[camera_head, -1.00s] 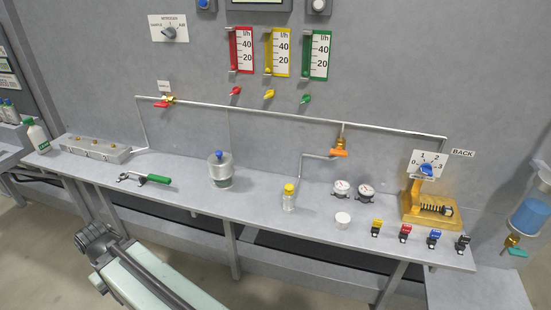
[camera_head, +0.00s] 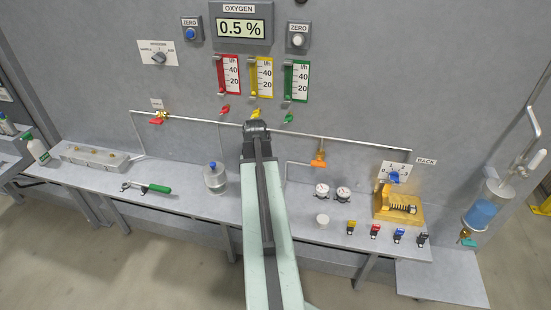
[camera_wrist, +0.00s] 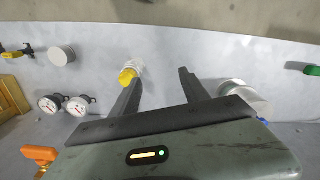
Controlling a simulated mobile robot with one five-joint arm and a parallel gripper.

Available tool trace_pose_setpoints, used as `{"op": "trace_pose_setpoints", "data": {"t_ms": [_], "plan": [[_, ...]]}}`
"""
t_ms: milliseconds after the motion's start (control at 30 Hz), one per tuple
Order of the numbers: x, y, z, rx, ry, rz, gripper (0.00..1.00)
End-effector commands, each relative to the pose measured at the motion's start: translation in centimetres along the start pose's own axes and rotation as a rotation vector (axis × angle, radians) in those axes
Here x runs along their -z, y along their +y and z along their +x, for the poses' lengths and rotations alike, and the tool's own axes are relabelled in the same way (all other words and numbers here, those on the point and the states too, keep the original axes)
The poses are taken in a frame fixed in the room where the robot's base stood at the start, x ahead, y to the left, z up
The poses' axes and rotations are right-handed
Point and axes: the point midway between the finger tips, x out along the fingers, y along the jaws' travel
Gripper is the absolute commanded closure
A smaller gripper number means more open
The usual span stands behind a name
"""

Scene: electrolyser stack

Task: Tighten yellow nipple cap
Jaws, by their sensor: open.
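The yellow nipple cap (camera_wrist: 127,76) sits on a small clear bottle (camera_wrist: 134,65) on the bench in the wrist view. In the head view my raised arm hides both. My gripper (camera_wrist: 160,76) is open and empty, with its two dark fingers apart over the bench. The cap and bottle lie just left of the left finger in the wrist view, outside the gap between the fingers. I cannot tell how far above the bench the fingers are, or whether the finger touches the bottle.
A larger blue-capped bottle (camera_head: 215,178) stands left of my arm; it shows right of my fingers in the wrist view (camera_wrist: 245,96). Two gauges (camera_head: 332,192), a white round piece (camera_head: 322,220) and an orange valve (camera_head: 319,159) are to the right.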

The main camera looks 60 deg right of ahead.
Motion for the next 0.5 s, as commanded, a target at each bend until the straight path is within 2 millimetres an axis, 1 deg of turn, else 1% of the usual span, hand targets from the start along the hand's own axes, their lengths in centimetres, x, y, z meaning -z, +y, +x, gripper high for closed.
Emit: {"op": "trace_pose_setpoints", "data": {"t_ms": [33,100,167,267,367,500], "plan": [[0.5,2.6,-2.0,0.001,0.0,0.049,0.47],[0.7,5.0,-2.6,0.001,0.0,0.094,0.47],[0.8,6.3,-2.8,0.001,0.0,0.116,0.47],[0.8,7.0,-2.7,0.0,0.0,0.129,0.47],[0.7,6.9,-2.4,0.0,0.0,0.129,0.47],[0.7,6.9,-1.3,0.0,0.0,0.127,0.47]]}}
